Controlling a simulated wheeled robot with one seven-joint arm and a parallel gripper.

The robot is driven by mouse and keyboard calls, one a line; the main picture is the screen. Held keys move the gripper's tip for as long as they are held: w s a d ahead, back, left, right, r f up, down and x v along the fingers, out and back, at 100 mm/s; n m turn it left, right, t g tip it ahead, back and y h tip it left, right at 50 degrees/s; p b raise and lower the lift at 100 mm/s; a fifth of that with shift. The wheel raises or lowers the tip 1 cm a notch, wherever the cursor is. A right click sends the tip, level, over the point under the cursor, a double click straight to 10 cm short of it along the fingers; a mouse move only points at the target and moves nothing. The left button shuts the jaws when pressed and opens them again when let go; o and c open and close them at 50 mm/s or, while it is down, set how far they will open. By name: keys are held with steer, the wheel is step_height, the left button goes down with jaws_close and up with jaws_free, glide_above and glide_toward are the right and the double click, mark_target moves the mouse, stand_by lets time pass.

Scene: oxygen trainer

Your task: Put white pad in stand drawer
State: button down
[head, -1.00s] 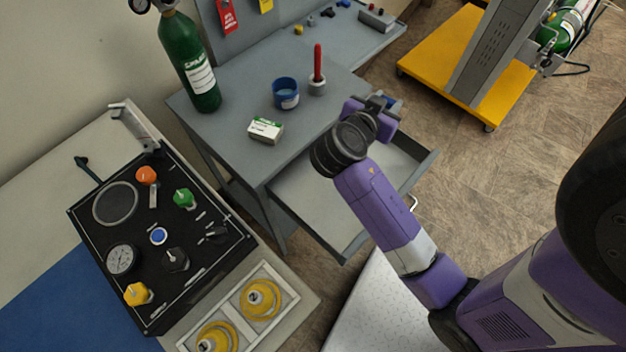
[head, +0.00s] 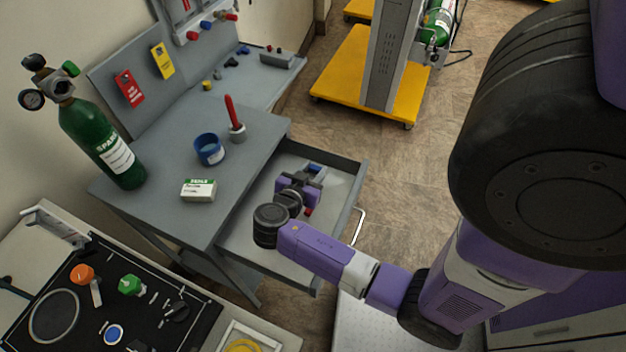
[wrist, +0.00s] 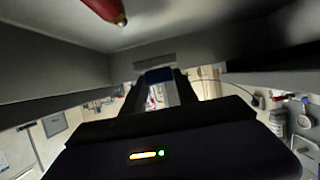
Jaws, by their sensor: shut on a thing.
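The stand drawer (head: 240,238) is pulled open beneath the grey stand top. My gripper (head: 312,173) is low over or inside it, toward its back right part. The fingers are shut on a small blue item (head: 316,168), which also shows between the fingertips in the wrist view (wrist: 158,75). Its full shape is hidden, and I cannot tell whether it touches the drawer floor. No plainly white pad shows. A red item (head: 309,211) lies beside my gripper in the drawer. It seems to show in the wrist view (wrist: 104,10).
A black panel (head: 190,335) is at lower left. Open floor (head: 400,180) lies right.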

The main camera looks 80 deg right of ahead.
steer(key=shift+f, duration=2.4)
steer(key=shift+f+b, duration=0.15)
steer(key=shift+b, duration=0.15)
steer(key=c, duration=0.9)
jaws_free()
steer(key=shift+c, duration=0.2)
steer(key=shift+r, duration=0.2)
steer(key=v, duration=0.7)
steer(key=shift+a+r+b, duration=0.1)
steer(key=shift+a+b, duration=0.1)
steer(key=shift+b, duration=0.15)
